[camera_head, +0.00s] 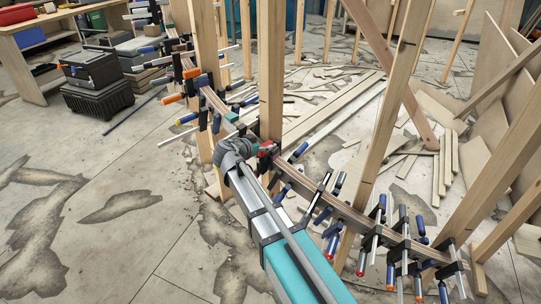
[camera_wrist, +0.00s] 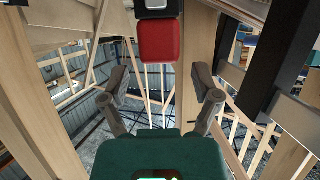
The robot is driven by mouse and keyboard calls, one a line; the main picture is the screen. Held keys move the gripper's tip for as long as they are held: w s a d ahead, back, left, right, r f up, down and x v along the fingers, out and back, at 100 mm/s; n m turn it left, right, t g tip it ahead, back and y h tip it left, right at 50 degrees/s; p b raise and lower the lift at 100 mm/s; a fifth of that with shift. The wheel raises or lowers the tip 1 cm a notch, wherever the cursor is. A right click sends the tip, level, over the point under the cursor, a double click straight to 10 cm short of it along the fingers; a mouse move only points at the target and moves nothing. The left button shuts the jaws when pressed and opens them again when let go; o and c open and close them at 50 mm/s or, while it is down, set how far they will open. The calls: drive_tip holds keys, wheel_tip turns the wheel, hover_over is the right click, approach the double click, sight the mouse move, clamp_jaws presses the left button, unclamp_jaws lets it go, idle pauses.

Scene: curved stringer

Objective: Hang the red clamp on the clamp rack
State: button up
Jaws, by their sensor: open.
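A red piece, which looks like part of the red clamp (camera_head: 266,150), shows by the wooden stringer near the foot of a post, just right of my grey wrist. In the wrist view a red block (camera_wrist: 160,42) with a black and grey end sits at top centre, beyond the fingers. My gripper (camera_wrist: 160,88) is open, its two grey fingers spread left and right with nothing seen between them. A dark green block fills the bottom centre of that view. My arm largely hides the gripper in the head view. I cannot make out the clamp rack.
The curved wooden stringer (camera_head: 345,212) carries several blue, orange and black clamps on both sides of my arm. Upright posts (camera_head: 271,70) and slanted beams stand close by. Loose planks lie behind. Black toolboxes (camera_head: 98,95) and a workbench are at left; the left floor is open.

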sight(269, 142)
drive_tip(key=shift+b+x, duration=0.9)
drive_tip(key=shift+x, duration=1.7)
drive_tip(key=shift+r, duration=0.15)
clamp_jaws()
